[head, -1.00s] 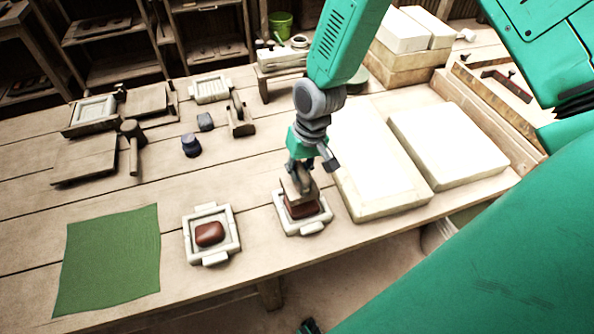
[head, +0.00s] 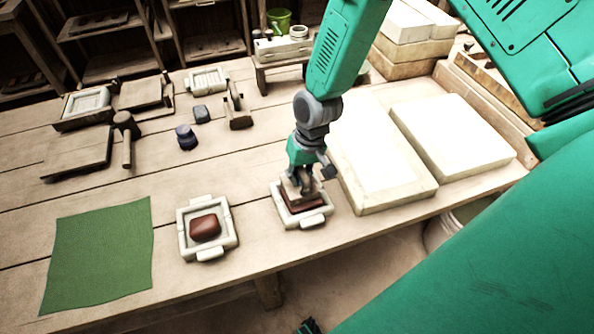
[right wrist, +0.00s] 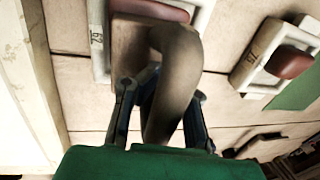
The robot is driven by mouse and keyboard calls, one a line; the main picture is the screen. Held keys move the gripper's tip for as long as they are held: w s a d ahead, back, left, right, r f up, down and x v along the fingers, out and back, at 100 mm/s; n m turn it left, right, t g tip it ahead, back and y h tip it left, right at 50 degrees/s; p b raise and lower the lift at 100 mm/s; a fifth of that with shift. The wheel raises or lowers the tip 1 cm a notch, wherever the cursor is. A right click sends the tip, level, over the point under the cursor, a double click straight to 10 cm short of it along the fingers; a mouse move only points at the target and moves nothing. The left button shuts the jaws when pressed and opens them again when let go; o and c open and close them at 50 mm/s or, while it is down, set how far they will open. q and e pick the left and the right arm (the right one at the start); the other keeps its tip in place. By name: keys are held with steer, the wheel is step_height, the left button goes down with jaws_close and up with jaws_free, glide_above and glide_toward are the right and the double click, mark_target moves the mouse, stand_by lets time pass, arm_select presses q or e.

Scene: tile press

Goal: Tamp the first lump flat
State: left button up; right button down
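My right gripper (head: 304,168) is shut on the handle of a wooden tamper (right wrist: 172,75), which points down. The tamper block sits on a red-brown clay lump (head: 291,207) inside a pale frame mould (head: 306,221). The lump looks flattened and spread under the block, which hides most of it. The mould's edge also shows in the right wrist view (right wrist: 97,40). A second lump (head: 205,228), still rounded, lies in a second mould (head: 184,243) to the left. My left gripper is not in view.
A green cloth (head: 98,255) lies at the left front. Two white slabs (head: 450,137) lie close to the right of the held tamper. A mallet (head: 125,130), boards and another tamper (head: 236,115) lie further back. Bare table separates the two moulds.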

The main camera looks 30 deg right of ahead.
mark_target(299, 168)
step_height(299, 168, up, 6)
steer(key=p, duration=0.6)
steer(key=shift+r, duration=0.4)
steer(key=shift+f, duration=0.15)
steer(key=shift+s+a+r+p, duration=0.1)
steer(key=shift+s+r+p, duration=0.25)
steer(key=shift+p, duration=0.2)
steer(key=shift+s, duration=0.1)
steer(key=shift+f, duration=0.15)
